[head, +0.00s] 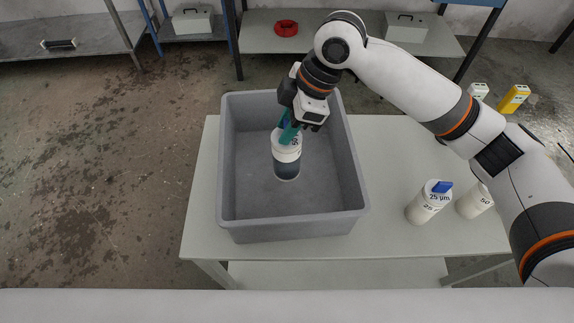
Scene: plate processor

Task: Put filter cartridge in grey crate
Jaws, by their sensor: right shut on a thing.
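The grey crate (292,226) stands on a pale table, open at the top. My right gripper (288,134) reaches over the crate from the right and points down into it. It is shut on a filter cartridge (287,160), a white cylinder with a dark lower band, at its top end. The cartridge is roughly upright, within the crate's outline. I cannot tell whether its bottom touches the crate floor. My left gripper is not in view.
Two more white cartridges, one marked 25 µm (428,205) and one marked 50 (473,202), stand on the table (390,236) right of the crate. A yellow item (514,98) is farther right. Shelves with boxes and a red coil (286,28) line the back.

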